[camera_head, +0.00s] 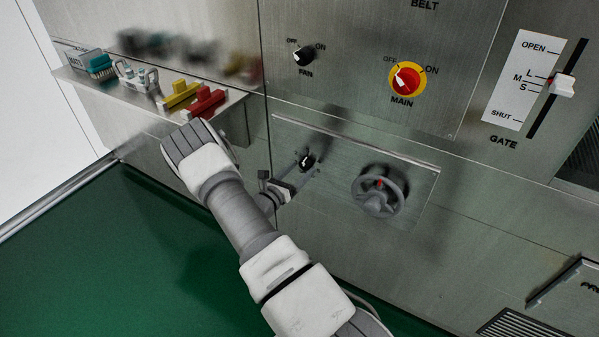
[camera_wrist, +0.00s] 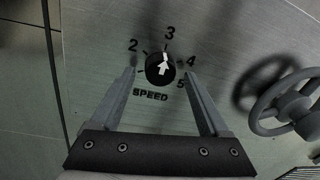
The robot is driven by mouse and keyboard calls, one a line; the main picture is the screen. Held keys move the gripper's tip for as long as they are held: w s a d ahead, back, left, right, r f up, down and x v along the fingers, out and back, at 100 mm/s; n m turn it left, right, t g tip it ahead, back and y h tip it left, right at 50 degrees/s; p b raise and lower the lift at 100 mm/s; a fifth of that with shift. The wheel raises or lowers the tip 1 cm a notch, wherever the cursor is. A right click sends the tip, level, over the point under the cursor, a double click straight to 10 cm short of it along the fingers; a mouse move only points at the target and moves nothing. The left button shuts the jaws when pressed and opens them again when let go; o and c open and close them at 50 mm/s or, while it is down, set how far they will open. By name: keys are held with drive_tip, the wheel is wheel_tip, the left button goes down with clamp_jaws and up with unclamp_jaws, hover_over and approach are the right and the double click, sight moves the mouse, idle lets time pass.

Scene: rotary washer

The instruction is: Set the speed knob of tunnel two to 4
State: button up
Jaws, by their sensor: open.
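The black speed knob (camera_wrist: 160,69) with a white arrow is on the metal panel, with SPEED printed under it and numbers around it. Its arrow points up and slightly right, at about 3; the 4 is further right. In the head view the knob (camera_head: 306,162) is small, left of the handwheel, and its numbers are not readable. My gripper (camera_wrist: 160,73) is open, with one finger on each side of the knob in the wrist view. I see no contact, and cannot tell how far the tips are from the panel. No tunnel label is readable.
A grey handwheel (camera_head: 378,191) sticks out right of the knob. Above are a fan switch (camera_head: 304,56), a red-yellow main switch (camera_head: 407,79) and a gate slider (camera_head: 562,86). A shelf at left holds red (camera_head: 206,102), yellow (camera_head: 180,95) and teal (camera_head: 99,66) items.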

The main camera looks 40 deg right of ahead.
clamp_jaws()
idle(0.5)
drive_tip(key=shift+m, duration=0.3)
drive_tip(key=m, duration=0.5)
drive_tip(key=shift+y+b, duration=0.3)
drive_tip(key=shift+b, duration=0.1)
drive_tip(key=m+b, duration=0.1)
drive_tip(key=m, duration=0.4)
drive_tip(key=shift+r+m, duration=0.1)
drive_tip(key=shift+m, duration=0.2)
unclamp_jaws()
drive_tip(key=shift+w, duration=0.1)
